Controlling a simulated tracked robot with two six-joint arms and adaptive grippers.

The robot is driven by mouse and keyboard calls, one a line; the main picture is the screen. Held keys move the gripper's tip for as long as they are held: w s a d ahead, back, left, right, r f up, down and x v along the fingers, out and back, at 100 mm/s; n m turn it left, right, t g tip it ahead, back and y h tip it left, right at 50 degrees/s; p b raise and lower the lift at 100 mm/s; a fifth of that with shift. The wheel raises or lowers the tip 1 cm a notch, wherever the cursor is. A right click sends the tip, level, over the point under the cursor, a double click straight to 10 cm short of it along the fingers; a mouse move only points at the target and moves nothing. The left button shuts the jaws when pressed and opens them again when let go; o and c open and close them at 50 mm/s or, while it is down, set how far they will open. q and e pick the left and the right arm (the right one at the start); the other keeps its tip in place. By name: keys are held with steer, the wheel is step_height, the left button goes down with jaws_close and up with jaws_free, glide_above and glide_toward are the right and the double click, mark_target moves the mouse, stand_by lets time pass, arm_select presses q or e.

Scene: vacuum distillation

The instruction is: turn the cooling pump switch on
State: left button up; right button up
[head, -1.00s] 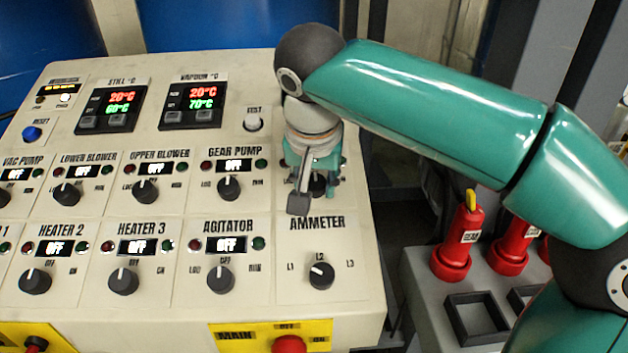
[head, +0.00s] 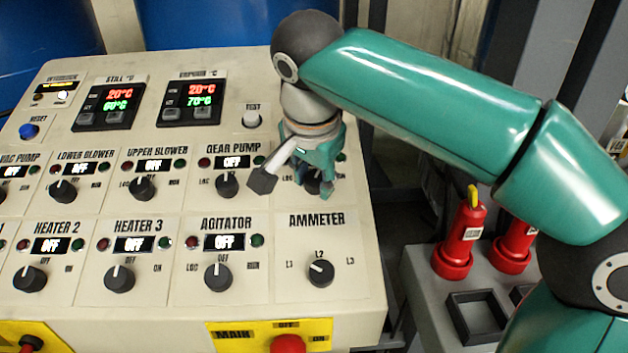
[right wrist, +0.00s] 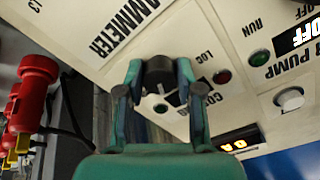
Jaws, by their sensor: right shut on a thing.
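The cooling pump switch is a dark rotary knob (right wrist: 159,70) in the right wrist view, on the cream panel beside a partly hidden "COO…" label. My right gripper (right wrist: 160,76) is shut on it, one finger on each side. In the head view the green right gripper (head: 318,176) covers most of the knob (head: 312,184) at the right end of the pump row. The gripper also hides the label and most of the display, so I cannot read the switch's state. My left gripper is not in view.
The gear pump knob (head: 227,184) is just left, its display reading OFF. The ammeter knob (head: 320,273) is below and a white test button (head: 252,117) is up left. Red bottle-like objects (head: 461,240) stand on a grey stand at right.

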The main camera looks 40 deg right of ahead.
steer(key=m+b, duration=0.1)
steer(key=m, duration=0.5)
steer(key=shift+m, duration=0.3)
steer(key=shift+r, duration=0.1)
stand_by(0.3)
steer(key=o, duration=1.2)
steer(key=shift+c, duration=0.2)
steer(key=v, duration=0.7)
steer(key=shift+r, duration=0.2)
